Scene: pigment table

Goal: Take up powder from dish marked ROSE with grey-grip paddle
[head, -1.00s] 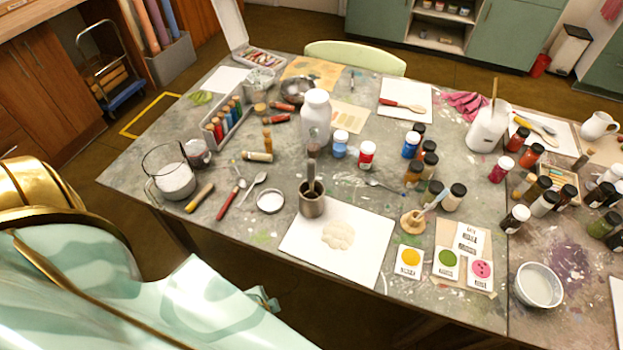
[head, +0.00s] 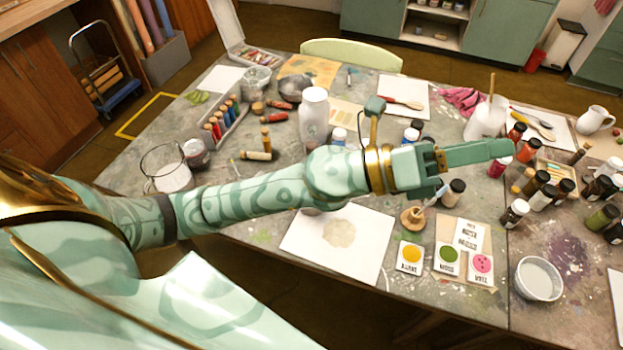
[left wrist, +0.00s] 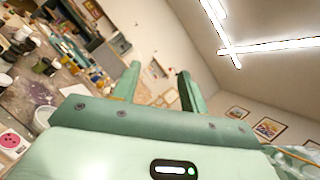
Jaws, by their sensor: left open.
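The pink powder (head: 481,263) sits in a small white square dish at the right end of a row near the table's front edge; its label is too small to read. It also shows at the left edge of the left wrist view (left wrist: 11,140). Similar dishes with yellow (head: 411,255) and green (head: 448,252) powder stand to its left. A tool with a pale grey-blue handle (head: 437,196) leans in a round wooden stand (head: 413,217); I cannot tell whether it is the paddle. My left gripper (head: 482,160) is open and empty, above the table, beyond the dishes. My right gripper is not in view.
Dark-capped jars (head: 538,187) crowd the table right of my gripper. A white jug (head: 485,118) with a stick stands behind it. A white bowl (head: 538,279) is right of the dishes. My left arm hides much of the middle table. A white sheet (head: 300,238) lies in front.

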